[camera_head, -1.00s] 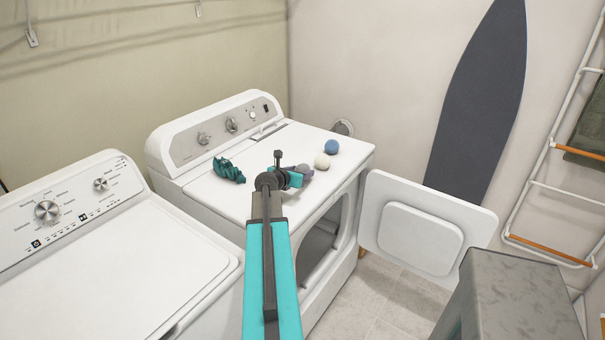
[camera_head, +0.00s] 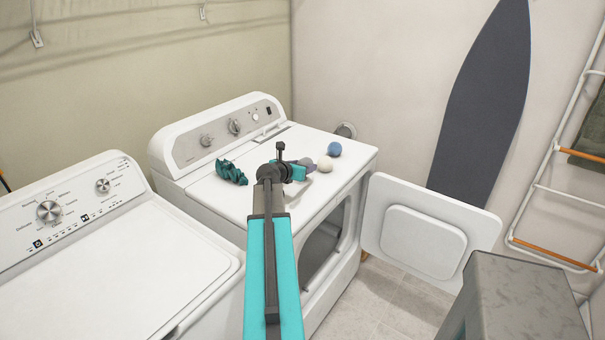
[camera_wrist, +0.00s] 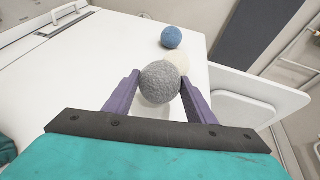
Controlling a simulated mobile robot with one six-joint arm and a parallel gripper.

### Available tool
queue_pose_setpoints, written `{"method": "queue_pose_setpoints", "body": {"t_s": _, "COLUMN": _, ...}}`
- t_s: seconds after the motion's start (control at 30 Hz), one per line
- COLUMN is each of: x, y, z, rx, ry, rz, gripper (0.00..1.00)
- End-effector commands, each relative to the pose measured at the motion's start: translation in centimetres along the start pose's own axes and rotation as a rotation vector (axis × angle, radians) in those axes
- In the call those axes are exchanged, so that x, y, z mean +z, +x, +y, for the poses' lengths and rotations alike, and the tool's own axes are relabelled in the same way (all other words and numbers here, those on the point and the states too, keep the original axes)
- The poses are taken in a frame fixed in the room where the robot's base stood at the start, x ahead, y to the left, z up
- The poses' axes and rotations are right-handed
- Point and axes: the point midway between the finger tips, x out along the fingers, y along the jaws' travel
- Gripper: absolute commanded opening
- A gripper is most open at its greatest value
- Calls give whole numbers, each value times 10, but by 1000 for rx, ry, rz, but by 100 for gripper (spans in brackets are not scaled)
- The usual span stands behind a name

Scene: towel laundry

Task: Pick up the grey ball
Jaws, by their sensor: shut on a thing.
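The grey ball (camera_wrist: 160,80) is fuzzy and sits between the two purple fingers of my gripper (camera_wrist: 158,92) in the wrist view. The gripper is shut on it. In the head view the grey ball (camera_head: 306,162) shows at the end of my gripper (camera_head: 303,165), partly hidden by the fingers. It appears slightly above the white top of the dryer (camera_head: 268,205). A cream ball (camera_head: 325,164) lies just right of it in the head view, and a blue ball (camera_head: 334,149) lies behind that.
A crumpled teal cloth (camera_head: 231,173) lies on the dryer top to the left. The dryer's door (camera_head: 425,230) hangs open at the front right. A washer (camera_head: 110,270) stands at the left. An ironing board (camera_head: 480,110) leans on the back wall.

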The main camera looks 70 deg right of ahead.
Motion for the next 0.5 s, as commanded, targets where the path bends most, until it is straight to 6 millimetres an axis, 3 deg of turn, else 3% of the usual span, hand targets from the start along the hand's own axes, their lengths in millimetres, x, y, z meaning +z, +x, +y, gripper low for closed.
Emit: {"method": "queue_pose_setpoints", "body": {"t_s": 0.5, "x": -15, "y": -43, "z": -45, "rx": -1, "ry": 1, "rz": -1, "gripper": 29}}
